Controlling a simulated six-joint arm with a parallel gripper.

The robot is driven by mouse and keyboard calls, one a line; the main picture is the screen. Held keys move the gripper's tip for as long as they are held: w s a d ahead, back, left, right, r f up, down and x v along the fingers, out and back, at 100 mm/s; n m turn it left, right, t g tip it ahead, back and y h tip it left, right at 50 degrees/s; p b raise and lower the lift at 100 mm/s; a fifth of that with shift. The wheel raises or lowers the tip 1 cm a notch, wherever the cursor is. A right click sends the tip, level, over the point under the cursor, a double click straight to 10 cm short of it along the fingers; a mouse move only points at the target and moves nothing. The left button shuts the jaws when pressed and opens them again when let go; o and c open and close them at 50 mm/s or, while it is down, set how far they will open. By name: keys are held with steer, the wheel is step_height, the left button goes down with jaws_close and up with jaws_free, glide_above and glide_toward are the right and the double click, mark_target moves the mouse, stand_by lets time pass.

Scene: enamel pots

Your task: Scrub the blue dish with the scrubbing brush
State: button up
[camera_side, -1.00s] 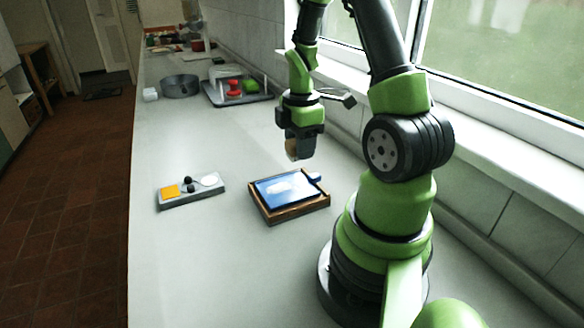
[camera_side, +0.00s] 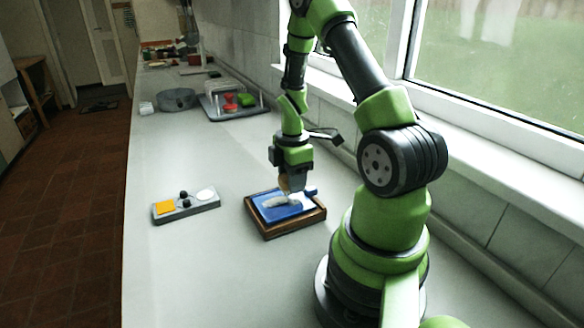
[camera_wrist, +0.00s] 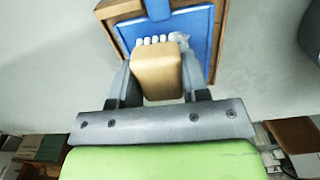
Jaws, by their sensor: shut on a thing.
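The blue dish (camera_side: 287,213) is a shallow rectangle lying in a brown wooden tray (camera_side: 264,231). A whitish patch shows on its surface. My gripper (camera_side: 291,186) is directly above the dish, pointing down. It is shut on the scrubbing brush (camera_wrist: 157,72), a tan block with pale bristle tufts at its far edge in the wrist view. In the side view the brush is low over the dish, and whether it touches is hard to tell. The wrist view shows the blue dish (camera_wrist: 203,28) beyond the brush, which hides part of it.
A grey holder (camera_side: 186,206) with a yellow square, dark knobs and a white disc lies left of the tray. A grey round pot (camera_side: 177,99) and a rack (camera_side: 234,104) with red and green items stand farther back. The window wall borders the right; the counter between is clear.

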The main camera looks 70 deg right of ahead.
mark_target(264, 206)
steer(key=shift+f, duration=1.15)
steer(key=shift+w+a+f, duration=0.1)
steer(key=shift+w+a, duration=0.45)
steer(key=shift+a, duration=0.05)
steer(key=shift+c, duration=0.4)
steer(key=shift+w+a, duration=1.85)
steer(key=shift+a, duration=0.05)
steer(key=shift+s+d, duration=2.45)
steer(key=shift+d, duration=0.1)
steer(key=shift+s+a, duration=0.55)
steer(key=shift+a, duration=0.1)
steer(key=shift+w+a, duration=2.45)
steer(key=shift+s+d, duration=2.45)
steer(key=shift+d, duration=0.15)
steer(key=shift+a+r, duration=0.1)
steer(key=shift+r, duration=4.05)
